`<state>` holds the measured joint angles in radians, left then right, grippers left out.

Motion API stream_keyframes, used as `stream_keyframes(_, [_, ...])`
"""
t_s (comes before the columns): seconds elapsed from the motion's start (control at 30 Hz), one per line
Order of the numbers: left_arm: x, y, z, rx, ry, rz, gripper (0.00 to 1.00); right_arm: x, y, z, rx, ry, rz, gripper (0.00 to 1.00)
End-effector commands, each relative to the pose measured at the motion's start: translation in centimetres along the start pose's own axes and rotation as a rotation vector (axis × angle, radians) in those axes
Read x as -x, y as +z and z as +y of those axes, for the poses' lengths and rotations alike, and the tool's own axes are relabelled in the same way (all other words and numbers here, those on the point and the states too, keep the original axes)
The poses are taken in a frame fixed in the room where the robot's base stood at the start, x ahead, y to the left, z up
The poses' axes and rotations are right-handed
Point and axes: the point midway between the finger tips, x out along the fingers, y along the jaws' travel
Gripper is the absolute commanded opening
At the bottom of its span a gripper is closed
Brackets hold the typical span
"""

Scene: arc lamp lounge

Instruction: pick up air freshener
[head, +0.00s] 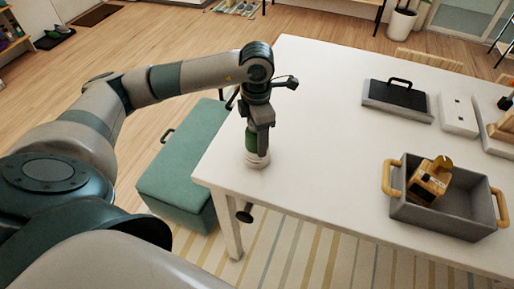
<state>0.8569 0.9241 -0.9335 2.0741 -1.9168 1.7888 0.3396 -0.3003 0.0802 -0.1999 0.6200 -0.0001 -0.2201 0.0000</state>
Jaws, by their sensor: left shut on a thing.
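The air freshener (257,158) is a small can with a green upper part and a pale lower part. It stands upright at the left end of the white table (308,130). My left gripper (258,136) comes down on it from above and is shut on its upper part, which the fingers partly hide. The base looks to be at the tabletop; I cannot tell whether it touches. My right gripper does not show.
A grey tray with wooden handles (450,221) holds a wooden item (429,180) at the right. A dark-topped box (397,99) and a white box (458,115) lie farther back. A teal bench (178,175) stands left of the table. The table's middle is clear.

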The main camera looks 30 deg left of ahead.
Motion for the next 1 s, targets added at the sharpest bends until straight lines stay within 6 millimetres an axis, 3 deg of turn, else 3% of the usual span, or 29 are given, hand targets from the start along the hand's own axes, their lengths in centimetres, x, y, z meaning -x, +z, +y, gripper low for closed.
stream_keyframes(0.43, [0.6,0.1,0.1,0.001,0.001,-0.002,0.05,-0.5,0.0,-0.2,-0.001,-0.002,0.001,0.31])
stream_keyframes(0.7, [3.7,0.1,0.1,0.000,0.004,-0.006,0.05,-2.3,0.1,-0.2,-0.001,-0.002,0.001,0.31])
stream_keyframes(1.0, [7.2,4.6,-3.1,-0.004,0.002,-0.006,0.05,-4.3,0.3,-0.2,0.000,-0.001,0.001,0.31])
